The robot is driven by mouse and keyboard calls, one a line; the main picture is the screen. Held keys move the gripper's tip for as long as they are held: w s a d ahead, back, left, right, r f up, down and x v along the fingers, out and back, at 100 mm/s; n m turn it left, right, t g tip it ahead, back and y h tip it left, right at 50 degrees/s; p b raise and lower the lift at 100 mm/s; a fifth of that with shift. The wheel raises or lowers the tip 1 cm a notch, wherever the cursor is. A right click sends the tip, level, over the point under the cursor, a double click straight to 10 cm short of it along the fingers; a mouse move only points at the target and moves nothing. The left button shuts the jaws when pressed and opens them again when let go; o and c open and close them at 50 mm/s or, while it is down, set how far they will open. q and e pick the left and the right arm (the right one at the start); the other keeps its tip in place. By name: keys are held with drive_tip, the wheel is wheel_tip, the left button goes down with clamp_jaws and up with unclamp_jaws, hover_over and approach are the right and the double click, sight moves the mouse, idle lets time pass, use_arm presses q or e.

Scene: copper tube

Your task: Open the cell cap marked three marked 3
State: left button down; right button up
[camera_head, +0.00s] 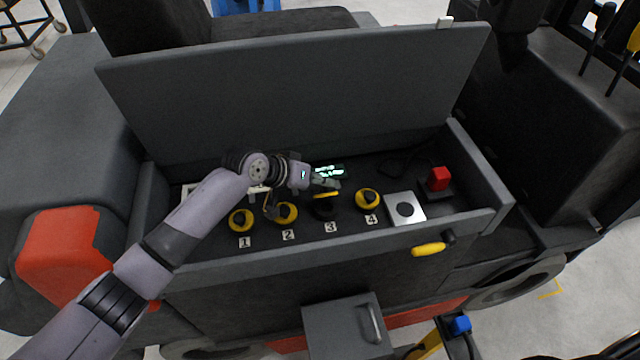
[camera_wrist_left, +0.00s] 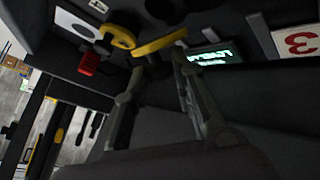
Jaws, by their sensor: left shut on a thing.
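The cap marked 3 (camera_head: 326,195) shows as a thin yellow edge under my left gripper (camera_head: 326,186), above a dark round opening (camera_head: 325,213) behind the label 3 (camera_head: 330,227). My left gripper is shut on this cap and hides part of it; it looks tilted or raised from the opening. My right gripper is not in view.
Yellow caps marked 1 (camera_head: 241,221), 2 (camera_head: 287,213) and 4 (camera_head: 367,199) stand in the same row. A lit display (camera_head: 328,171) is behind. A metal plate (camera_head: 405,209) and red button (camera_head: 438,178) are at right. The raised lid (camera_head: 300,95) bounds the back.

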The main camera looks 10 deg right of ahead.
use_arm(q)
drive_tip(key=shift+w+f+n+g+b, duration=0.1)
drive_tip(key=shift+w+n+g+b, duration=0.3)
drive_tip(key=shift+w+g+b, duration=0.5)
drive_tip(key=w+n+g+b, duration=0.1)
drive_tip(key=g+b, duration=0.1)
drive_tip(key=b, duration=0.1)
drive_tip(key=shift+w+f, duration=0.1)
drive_tip(key=shift+f, duration=0.05)
drive_tip(key=shift+w+a+g+b, duration=0.1)
drive_tip(key=shift+w+g+b, duration=0.25)
drive_tip(key=shift+b, duration=0.45)
drive_tip(key=shift+s, duration=0.1)
drive_tip(key=c, duration=1.3)
unclamp_jaws()
drive_tip(key=shift+c, duration=0.2)
